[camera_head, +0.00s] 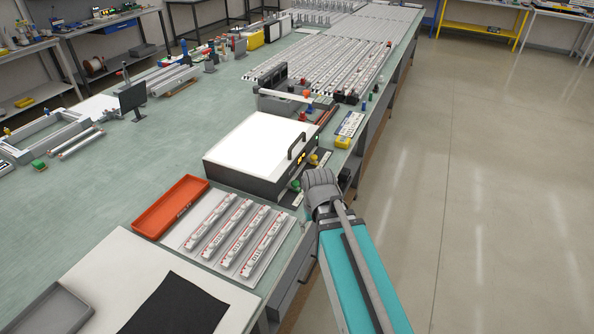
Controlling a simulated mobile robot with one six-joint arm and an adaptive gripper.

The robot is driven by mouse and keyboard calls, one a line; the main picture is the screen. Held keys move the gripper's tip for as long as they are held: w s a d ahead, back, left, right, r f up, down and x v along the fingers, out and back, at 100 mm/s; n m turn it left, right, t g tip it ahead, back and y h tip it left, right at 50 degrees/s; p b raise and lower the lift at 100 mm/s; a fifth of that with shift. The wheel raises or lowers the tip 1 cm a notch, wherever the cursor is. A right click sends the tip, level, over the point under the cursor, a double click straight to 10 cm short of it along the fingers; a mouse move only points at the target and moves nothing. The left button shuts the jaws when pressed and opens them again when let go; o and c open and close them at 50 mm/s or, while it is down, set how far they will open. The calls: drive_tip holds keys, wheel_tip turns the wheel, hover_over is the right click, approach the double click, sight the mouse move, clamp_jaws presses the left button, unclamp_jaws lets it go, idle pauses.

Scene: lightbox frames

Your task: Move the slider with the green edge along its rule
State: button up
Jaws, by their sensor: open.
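Several short white strips with raised white blocks and small dark and red marks (228,232) lie side by side on a pale board in front of the lightbox. They may be the rules with their sliders. I cannot make out a green edge on any of them at this size. My arm reaches in from the lower right, with a teal link and a grey rounded joint beside the table edge, right of the strips. No gripper fingers show.
The white-topped lightbox (262,145) with a dark handle stands behind the strips. An orange tray (171,206) lies to their left. A black sheet (176,304) and a grey tray (48,311) are in front. Long pale rails (335,62) fill the far table. The floor at right is clear.

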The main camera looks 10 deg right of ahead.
drive_tip(key=w+r+p, duration=0.3)
drive_tip(key=r, duration=0.1)
wheel_tip(320, 180, up, 4)
drive_tip(key=f+n+t+y+p, duration=0.1)
drive_tip(key=n+t+y+p, duration=0.15)
drive_tip(key=n, duration=0.35)
hover_over(296, 183)
drive_tip(key=s+d, duration=0.3)
drive_tip(key=s, duration=0.1)
drive_tip(key=shift+s+a+r+t+b, duration=0.15)
drive_tip(key=shift+s+r+t+b, duration=0.1)
drive_tip(key=shift+t+b, duration=0.1)
drive_tip(key=shift+f, duration=0.25)
drive_tip(key=b+x, duration=1.2)
drive_tip(key=x, duration=0.1)
drive_tip(key=shift+f+b, duration=0.2)
drive_tip(key=shift+b, duration=0.15)
